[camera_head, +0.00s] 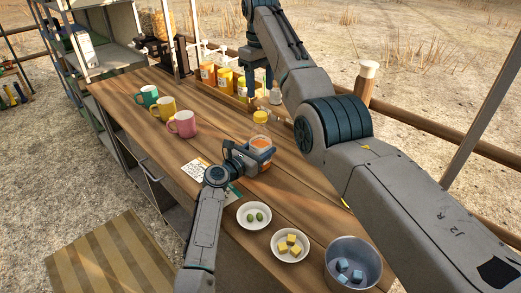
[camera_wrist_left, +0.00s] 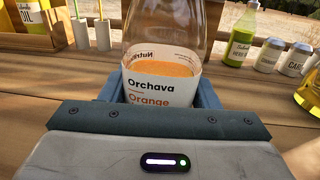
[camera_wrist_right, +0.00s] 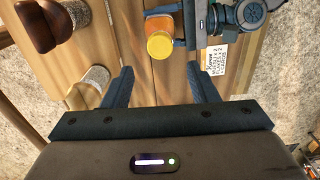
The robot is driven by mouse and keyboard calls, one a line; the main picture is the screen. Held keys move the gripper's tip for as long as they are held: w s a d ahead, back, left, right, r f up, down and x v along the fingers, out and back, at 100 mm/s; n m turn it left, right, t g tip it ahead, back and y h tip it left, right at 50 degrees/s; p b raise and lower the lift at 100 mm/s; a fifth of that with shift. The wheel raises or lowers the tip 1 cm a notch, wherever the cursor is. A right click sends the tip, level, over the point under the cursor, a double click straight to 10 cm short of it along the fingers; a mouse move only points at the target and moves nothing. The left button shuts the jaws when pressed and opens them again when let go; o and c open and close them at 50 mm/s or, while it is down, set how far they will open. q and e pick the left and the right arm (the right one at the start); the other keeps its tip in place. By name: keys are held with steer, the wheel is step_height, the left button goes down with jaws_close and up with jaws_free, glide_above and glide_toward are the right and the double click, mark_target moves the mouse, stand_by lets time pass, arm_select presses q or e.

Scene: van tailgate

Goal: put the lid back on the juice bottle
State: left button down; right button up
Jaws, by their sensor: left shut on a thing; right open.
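The juice bottle (camera_head: 262,143) stands upright over the wooden counter, with orange juice inside. Its label reads Orchava Orange in the left wrist view (camera_wrist_left: 160,84). The yellow lid (camera_head: 260,117) sits at the top of the bottle neck; I cannot tell whether it is tight. The lid also shows as a yellow disc in the right wrist view (camera_wrist_right: 160,46). My left gripper (camera_head: 252,157) is shut around the bottle's body from the side. My right gripper (camera_wrist_right: 161,82) is open and empty, pointing down behind the bottle in the head view, apart from the lid.
Pink (camera_head: 182,124), yellow (camera_head: 163,107) and green mugs stand to the left. A wooden caddy (camera_head: 236,98) with bottles is behind. A printed card (camera_head: 195,170) lies left of the bottle.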

mark_target(260, 114)
steer(key=shift+f, duration=4)
steer(key=c, duration=1)
steer(key=o, duration=1.2)
steer(key=shift+c, duration=0.2)
